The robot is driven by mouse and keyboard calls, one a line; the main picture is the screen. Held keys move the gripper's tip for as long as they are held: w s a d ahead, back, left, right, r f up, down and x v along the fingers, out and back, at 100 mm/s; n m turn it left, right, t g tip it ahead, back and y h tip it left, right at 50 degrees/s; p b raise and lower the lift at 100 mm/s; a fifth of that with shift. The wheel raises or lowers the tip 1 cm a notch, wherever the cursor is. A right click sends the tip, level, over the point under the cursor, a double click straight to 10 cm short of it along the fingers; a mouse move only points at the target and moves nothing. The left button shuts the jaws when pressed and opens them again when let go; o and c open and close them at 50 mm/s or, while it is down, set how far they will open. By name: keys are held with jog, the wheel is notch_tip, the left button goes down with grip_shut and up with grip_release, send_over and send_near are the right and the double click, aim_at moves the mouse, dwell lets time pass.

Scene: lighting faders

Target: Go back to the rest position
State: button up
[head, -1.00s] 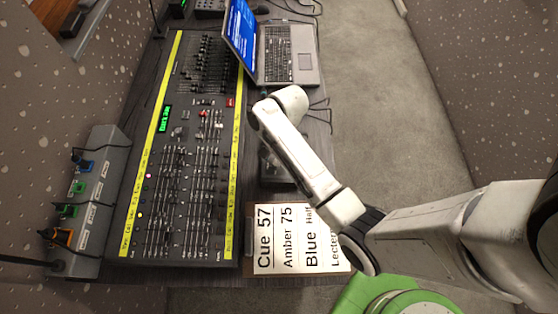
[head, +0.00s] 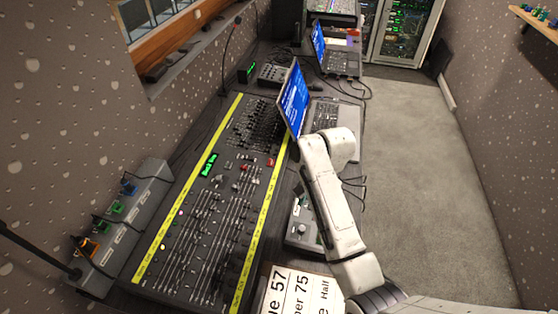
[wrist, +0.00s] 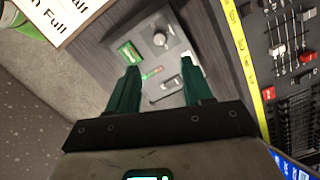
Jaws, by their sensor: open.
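My gripper (wrist: 160,88) shows in the wrist view with two green fingers spread apart and nothing between them. Below it lies a small grey control box (wrist: 160,50) with a knob and a green display, resting on the dark desk. The fader console (head: 208,215), edged with yellow strips, shows in the head view to the left of my arm; part of it is also in the wrist view (wrist: 285,60). In the head view my white arm reaches over the desk's right side, and the gripper's fingers are hidden there.
A cue card (head: 295,290) lies at the desk's near edge. An open laptop (head: 293,100) stands beyond the console, close to my arm. A grey box with coloured plugs (head: 125,235) stands at left. The carpet (head: 410,180) at right is clear.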

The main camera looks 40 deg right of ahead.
jog(key=s+a+f+n+b, duration=0.1)
jog(key=s+a+f+n, duration=0.1)
jog(key=s, duration=0.5)
jog(key=s+a+f+n+h+b, duration=0.1)
jog(key=s+a+f+n+b, duration=0.1)
jog(key=s+n, duration=0.5)
jog(key=s+a+f+n+h+b, duration=0.1)
jog(key=s+a+f+n+b, duration=0.1)
jog(key=s+a+n, duration=0.2)
jog(key=s+n, duration=0.1)
jog(key=s, duration=0.2)
jog(key=shift+s+a+f+t, duration=0.3)
jog(key=shift+t, duration=0.1)
dwell(0.7)
